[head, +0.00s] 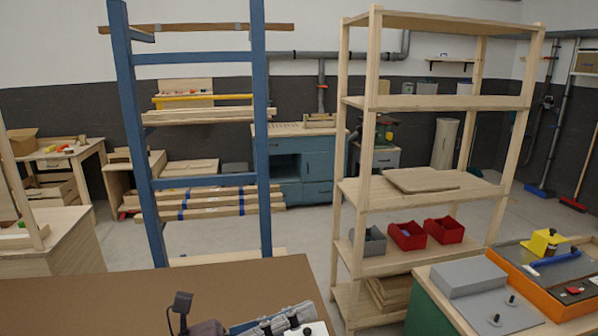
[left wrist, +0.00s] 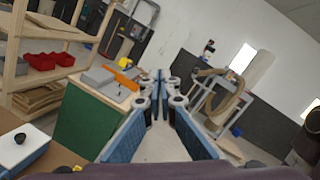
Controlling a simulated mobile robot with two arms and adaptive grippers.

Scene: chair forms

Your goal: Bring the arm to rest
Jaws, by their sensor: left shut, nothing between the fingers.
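My left gripper (head: 285,318) shows at the bottom of the head view, low over the front edge of the brown table top (head: 120,290). In the left wrist view my left gripper (left wrist: 160,82) has its blue-padded fingers brought together at the tips, with nothing between them. My right gripper is in neither view. A white block with a black knob (left wrist: 22,146) lies on the brown table at the left of the wrist view, apart from the fingers.
A wooden shelf (head: 425,190) holds red bins (head: 407,236) and a grey bin. A blue rack (head: 265,150) with timber stands behind the table. At right, a green-sided bench (head: 432,305) carries a grey box (head: 468,277) and an orange tray (head: 545,290).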

